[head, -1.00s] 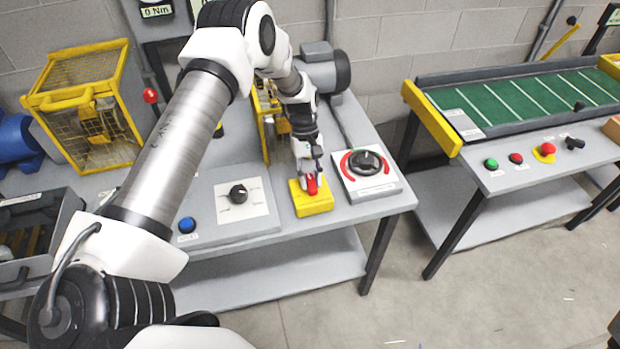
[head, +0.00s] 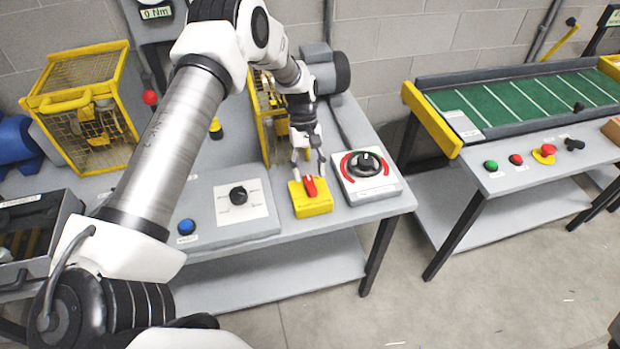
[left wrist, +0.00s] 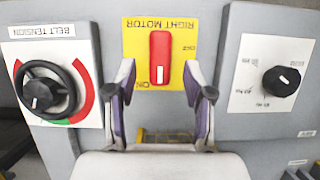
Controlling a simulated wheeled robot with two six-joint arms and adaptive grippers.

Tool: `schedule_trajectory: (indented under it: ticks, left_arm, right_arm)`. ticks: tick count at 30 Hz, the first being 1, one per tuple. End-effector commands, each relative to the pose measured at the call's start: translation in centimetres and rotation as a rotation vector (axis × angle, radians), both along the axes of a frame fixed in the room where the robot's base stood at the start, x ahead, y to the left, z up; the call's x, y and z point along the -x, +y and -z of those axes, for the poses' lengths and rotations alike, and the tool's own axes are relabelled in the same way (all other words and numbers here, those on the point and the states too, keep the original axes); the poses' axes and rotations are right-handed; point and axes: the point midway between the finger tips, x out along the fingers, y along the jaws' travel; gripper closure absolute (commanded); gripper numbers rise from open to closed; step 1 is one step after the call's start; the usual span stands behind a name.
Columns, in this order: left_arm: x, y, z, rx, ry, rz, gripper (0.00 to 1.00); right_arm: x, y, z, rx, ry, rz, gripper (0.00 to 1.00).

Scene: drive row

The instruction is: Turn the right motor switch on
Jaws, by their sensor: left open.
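The right motor switch is a red handle (head: 310,187) on a yellow plate (head: 313,207) at the bench's front edge. In the left wrist view the handle (left wrist: 160,58) lies straight along the picture's vertical. Its white mark is at the lower end, and the upside-down label reads RIGHT MOTOR. My left gripper (head: 308,169) is open and empty just above and behind the handle, pointing down. Its two fingers show apart, with the handle framed between them in the wrist view. My right gripper is not in view.
A belt tension handwheel (head: 365,165) stands close right of the switch. A black dial (head: 238,195) and a blue button (head: 186,226) are to its left. A yellow guard (head: 272,120) stands behind. A conveyor (head: 530,100) is on a separate bench at right.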

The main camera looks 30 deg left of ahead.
Motion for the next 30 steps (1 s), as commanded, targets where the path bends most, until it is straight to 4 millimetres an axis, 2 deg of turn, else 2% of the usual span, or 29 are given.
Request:
schedule_trajectory:
  ticks: [6, 12, 30]
  left_arm:
    - [-1.6, 1.6, -5.3, -0.001, -0.004, 0.0, 0.48]
    - [-2.3, 2.5, -8.0, 0.0, 0.0, 0.0, 0.48]
    - [-2.3, 2.5, -8.2, 0.0, 0.002, 0.001, 0.48]
  right_arm:
    - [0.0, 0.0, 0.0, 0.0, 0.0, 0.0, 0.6]
    - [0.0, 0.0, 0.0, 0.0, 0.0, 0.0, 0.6]
    - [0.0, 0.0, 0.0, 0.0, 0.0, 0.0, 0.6]
